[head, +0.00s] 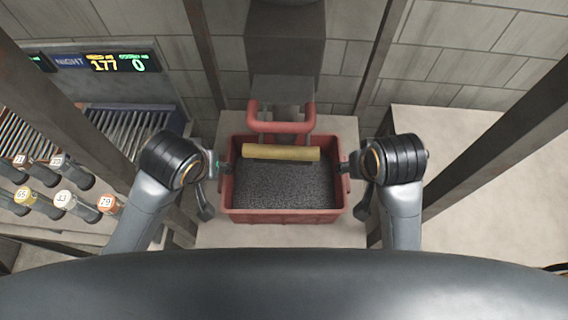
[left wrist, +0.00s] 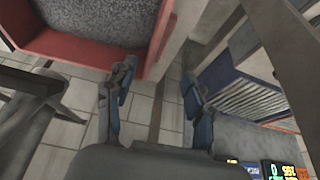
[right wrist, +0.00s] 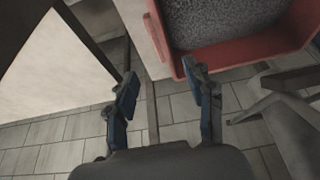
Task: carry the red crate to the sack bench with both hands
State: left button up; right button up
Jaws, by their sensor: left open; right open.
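The red crate (head: 285,215) sits in the middle of the head view on a pale surface, filled with dark grey grains. My left gripper (head: 217,188) is open at the crate's left side. In the left wrist view its two fingers (left wrist: 159,88) are apart, one close to the crate's red rim (left wrist: 70,52). My right gripper (head: 355,188) is open at the crate's right side. In the right wrist view its fingers (right wrist: 159,88) are apart, one overlapping the crate corner (right wrist: 240,53). I cannot tell whether either gripper touches the crate. I cannot tell which surface is the sack bench.
A yellow roll (head: 281,152) lies across the crate's back, below a red tube frame (head: 282,126). A roller rack (head: 120,125) with a lit display (head: 105,63) and numbered tubes (head: 75,204) stand left. A bare pale surface (head: 470,170) lies right. Dark posts (head: 202,60) flank the crate.

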pick_arm(q)
jog(key=x, duration=1.3)
jog(key=shift+f, duration=0.25)
pick_arm(e)
jog(key=x, duration=1.3)
jog(key=shift+f, duration=0.2)
pick_arm(q)
grip_shut()
pick_arm(e)
grip_shut()
pick_arm(q)
jog(key=shift+w+r, duration=0.25)
jog(key=shift+r, duration=0.05)
pick_arm(e)
jog(key=shift+w+r, duration=0.2)
jog(key=shift+r, duration=0.05)
